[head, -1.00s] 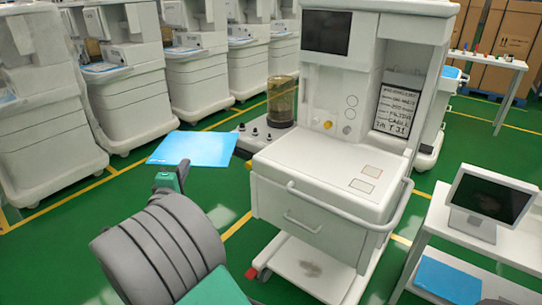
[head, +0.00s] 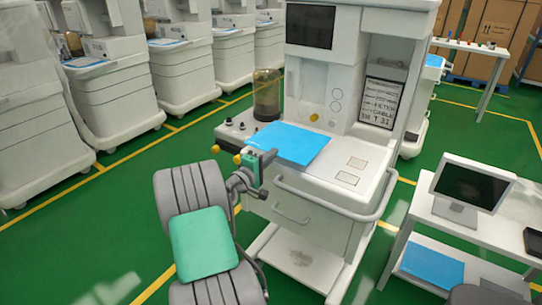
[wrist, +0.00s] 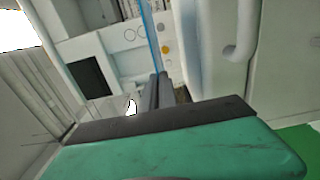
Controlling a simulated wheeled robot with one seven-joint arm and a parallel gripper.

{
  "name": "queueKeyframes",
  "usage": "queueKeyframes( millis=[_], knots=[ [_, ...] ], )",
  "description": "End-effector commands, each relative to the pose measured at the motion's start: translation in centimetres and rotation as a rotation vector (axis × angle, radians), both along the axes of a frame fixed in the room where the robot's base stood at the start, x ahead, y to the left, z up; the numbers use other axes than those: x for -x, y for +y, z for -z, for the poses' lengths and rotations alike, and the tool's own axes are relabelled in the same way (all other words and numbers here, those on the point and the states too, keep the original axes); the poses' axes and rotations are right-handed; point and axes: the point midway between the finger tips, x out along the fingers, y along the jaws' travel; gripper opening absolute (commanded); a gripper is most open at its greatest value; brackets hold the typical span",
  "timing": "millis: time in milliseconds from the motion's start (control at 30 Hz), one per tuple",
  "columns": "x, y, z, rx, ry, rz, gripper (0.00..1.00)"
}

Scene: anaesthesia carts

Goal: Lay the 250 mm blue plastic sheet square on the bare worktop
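The blue plastic sheet (head: 290,143) is flat and roughly level over the left part of the white worktop (head: 327,183) of the near cart. My gripper (head: 265,162) is shut on the sheet's near left edge, at the worktop's front left corner. In the wrist view the sheet (wrist: 153,42) shows edge-on as a thin blue strip between the fingers (wrist: 158,88). I cannot tell whether the sheet touches the worktop or hangs slightly above it.
A amber canister (head: 267,94) and a knobbed side panel (head: 236,128) stand left of the worktop. A curved rail (head: 335,207) runs along its front. A white side table with a monitor (head: 473,187) is at right, another blue sheet (head: 432,265) on its lower shelf.

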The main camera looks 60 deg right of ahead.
Motion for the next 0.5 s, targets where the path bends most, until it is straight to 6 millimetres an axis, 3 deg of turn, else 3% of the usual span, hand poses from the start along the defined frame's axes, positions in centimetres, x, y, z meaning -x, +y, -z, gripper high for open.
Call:
queueKeyframes(
  millis=[67,500],
  knots=[
    [0.1,0.3,0.1,0.002,0.000,-0.001,0.00],
    [0.0,0.3,5.9,0.002,0.000,-0.002,0.00]
  ],
)
